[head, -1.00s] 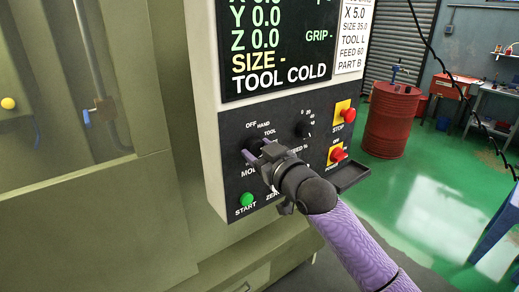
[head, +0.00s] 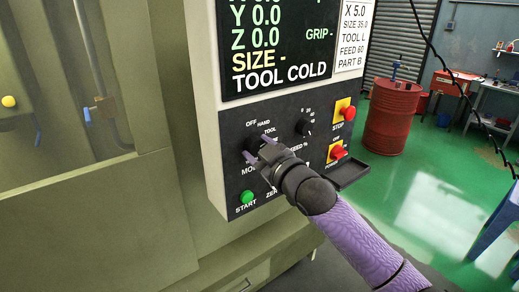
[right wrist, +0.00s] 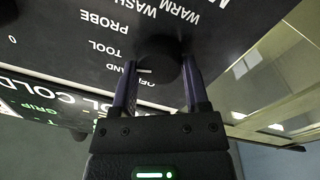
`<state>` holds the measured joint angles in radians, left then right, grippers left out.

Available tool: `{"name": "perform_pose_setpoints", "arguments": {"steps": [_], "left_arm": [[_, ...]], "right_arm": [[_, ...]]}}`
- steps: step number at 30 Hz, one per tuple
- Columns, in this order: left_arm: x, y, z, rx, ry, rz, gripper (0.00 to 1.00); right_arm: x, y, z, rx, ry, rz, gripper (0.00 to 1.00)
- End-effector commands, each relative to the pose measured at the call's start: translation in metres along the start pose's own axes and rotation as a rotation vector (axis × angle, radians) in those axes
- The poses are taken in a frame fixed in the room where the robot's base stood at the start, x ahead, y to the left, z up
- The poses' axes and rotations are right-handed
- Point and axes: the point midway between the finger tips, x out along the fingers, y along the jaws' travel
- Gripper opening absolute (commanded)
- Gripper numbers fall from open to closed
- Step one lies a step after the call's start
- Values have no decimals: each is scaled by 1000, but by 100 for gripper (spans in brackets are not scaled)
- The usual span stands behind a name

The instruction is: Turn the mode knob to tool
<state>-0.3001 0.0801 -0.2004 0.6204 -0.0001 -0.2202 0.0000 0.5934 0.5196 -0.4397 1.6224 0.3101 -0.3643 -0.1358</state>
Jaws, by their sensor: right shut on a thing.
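The mode knob (head: 252,144) is a round black dial on the dark control panel. In the head view it sits below the OFF, HAND and TOOL labels, partly covered by my right gripper (head: 258,151). In the right wrist view the knob (right wrist: 157,58) lies between the two purple fingers of my right gripper (right wrist: 158,75), which is shut on it. A short white mark on the knob faces about the HAND label, below TOOL in that view. The left gripper is not in view.
The panel also carries a green START button (head: 247,197), a feed knob (head: 303,127), a red STOP button (head: 349,113) and a red power button (head: 337,152). A small black ledge (head: 345,175) juts out at lower right. A red barrel (head: 392,117) stands behind.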

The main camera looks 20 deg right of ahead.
Motion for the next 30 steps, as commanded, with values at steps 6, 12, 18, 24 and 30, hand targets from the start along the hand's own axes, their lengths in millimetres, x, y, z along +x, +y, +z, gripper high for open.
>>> {"name": "perform_pose_setpoints", "arguments": {"steps": [6, 12, 18, 24, 30], "left_arm": [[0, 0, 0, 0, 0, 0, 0], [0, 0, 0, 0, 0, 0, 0], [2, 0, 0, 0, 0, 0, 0], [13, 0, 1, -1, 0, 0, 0], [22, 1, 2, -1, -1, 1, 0]], "right_arm": [[0, 0, 0, 1, 1, 1, 87], [0, 0, 0, 1, 1, 0, 94], [-7, 0, 1, 1, -1, 0, 94], [-49, -2, 3, -1, -1, -2, 94], [-90, -1, 3, 0, -1, 0, 94]]}}
